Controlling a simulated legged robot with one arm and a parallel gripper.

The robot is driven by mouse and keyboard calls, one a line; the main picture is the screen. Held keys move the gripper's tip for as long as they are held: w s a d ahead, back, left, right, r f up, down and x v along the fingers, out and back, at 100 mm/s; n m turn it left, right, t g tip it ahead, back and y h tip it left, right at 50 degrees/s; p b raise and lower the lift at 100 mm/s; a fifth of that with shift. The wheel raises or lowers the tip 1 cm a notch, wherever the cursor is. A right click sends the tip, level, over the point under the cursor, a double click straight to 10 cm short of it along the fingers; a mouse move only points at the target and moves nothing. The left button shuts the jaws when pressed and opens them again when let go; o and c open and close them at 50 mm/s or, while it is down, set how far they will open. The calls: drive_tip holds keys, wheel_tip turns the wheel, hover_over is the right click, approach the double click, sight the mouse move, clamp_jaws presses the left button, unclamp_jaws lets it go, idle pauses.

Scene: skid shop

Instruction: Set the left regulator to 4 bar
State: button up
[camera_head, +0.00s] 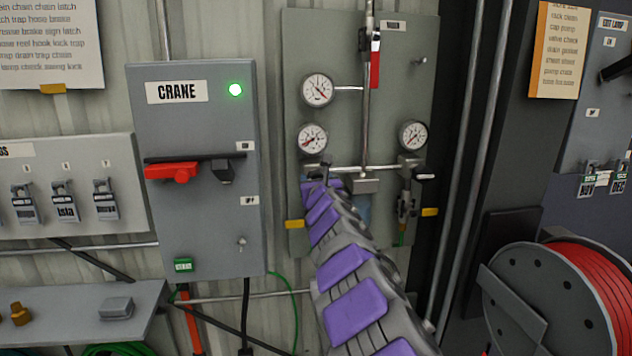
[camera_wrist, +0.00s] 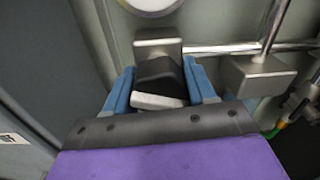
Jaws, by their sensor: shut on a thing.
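The left regulator shows in the wrist view as a grey body with a black knob (camera_wrist: 160,76) on a horizontal pipe. My gripper (camera_wrist: 160,70) has its two blue fingers on either side of this knob and is shut on it. In the head view my arm reaches up to the panel and mostly hides this regulator. The left gauge (camera_head: 312,138) sits just above it; its dial is too small to read surely. In the wrist view only the lower edge of a gauge (camera_wrist: 152,3) shows.
The grey panel (camera_head: 400,70) also carries an upper gauge (camera_head: 318,90), a red-handled valve (camera_head: 375,62), a right gauge (camera_head: 413,134) and a right regulator (camera_head: 408,165). The CRANE box (camera_head: 190,120) stands to the left. A red hose reel (camera_head: 560,300) is at lower right.

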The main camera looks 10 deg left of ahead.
idle(0.3)
drive_tip(key=o, duration=1)
drive_tip(key=shift+s+a+r, duration=0.1)
drive_tip(key=shift+s+a, duration=0.05)
